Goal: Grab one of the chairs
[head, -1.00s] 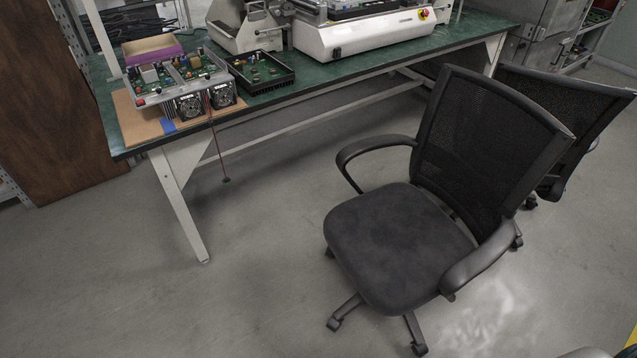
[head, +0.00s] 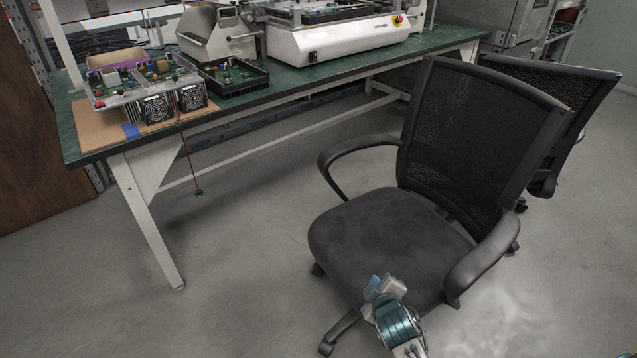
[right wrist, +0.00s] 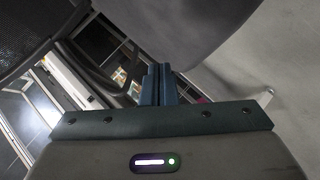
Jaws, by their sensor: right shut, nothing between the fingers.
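A black office chair (head: 385,240) with a mesh back and two armrests stands on the floor right of centre in the head view. A second black mesh chair (head: 560,95) stands behind it to the right, partly hidden. I cannot tell whether the gripper touches the chair. My left gripper is not in view.
A green-topped workbench (head: 225,105) with white legs stands behind and left of the chairs. It holds circuit boards (head: 150,85) and a white machine (head: 340,40). A brown wooden panel (head: 35,140) stands at far left. The grey floor is clear at left and front.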

